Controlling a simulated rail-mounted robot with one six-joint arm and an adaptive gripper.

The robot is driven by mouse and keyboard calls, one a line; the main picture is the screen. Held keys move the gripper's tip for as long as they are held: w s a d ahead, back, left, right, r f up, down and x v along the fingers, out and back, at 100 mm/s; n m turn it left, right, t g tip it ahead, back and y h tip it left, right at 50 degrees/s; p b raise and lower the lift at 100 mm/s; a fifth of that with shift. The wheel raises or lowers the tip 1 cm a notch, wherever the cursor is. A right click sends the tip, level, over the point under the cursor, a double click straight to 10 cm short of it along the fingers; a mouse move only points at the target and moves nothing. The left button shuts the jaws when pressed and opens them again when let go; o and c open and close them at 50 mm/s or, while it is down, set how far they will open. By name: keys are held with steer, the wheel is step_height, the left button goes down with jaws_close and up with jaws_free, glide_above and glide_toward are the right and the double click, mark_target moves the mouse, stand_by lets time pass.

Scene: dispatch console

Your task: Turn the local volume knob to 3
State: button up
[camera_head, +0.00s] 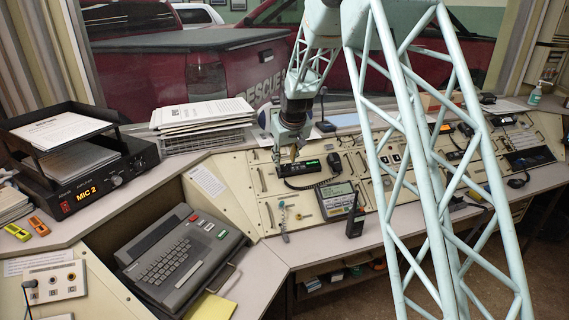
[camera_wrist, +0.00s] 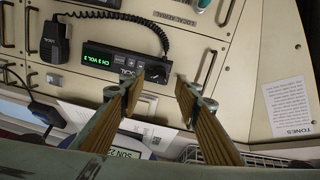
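The local radio unit (camera_wrist: 120,62) is a black box on the cream console panel. Its green display (camera_wrist: 98,58) appears to read CH 2 VOL 2. A dark round knob (camera_wrist: 155,73) sits at the right end of its face in the wrist view. My gripper (camera_wrist: 158,88) is open, with one finger on each side of the knob in the picture. Nothing is between the fingers, and I cannot tell how far they are from the panel. In the head view my gripper (camera_head: 288,157) hangs over the left end of the radio unit (camera_head: 305,168), and the knob cannot be made out.
A black hand microphone (camera_wrist: 55,42) with a coiled cord (camera_wrist: 140,20) lies beside the radio. A panel screen (camera_head: 338,198) and a standing handheld radio (camera_head: 355,220) are nearer. A paper stack (camera_head: 203,112) in a wire tray stands left of the gripper.

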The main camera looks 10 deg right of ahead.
steer(key=v, duration=0.6)
steer(key=shift+s+r, duration=0.1)
stand_by(0.5)
steer(key=s+r, duration=0.6)
steer(key=s, duration=0.5)
steer(key=s+r+m+g, duration=0.1)
steer(key=s+r, duration=0.5)
steer(key=s, duration=0.4)
steer(key=s+r, duration=0.6)
steer(key=s, duration=0.5)
steer(key=s+m+g, duration=0.1)
steer(key=s, duration=3.5)
steer(key=shift+s+f, duration=0.25)
steer(key=shift+f, duration=0.15)
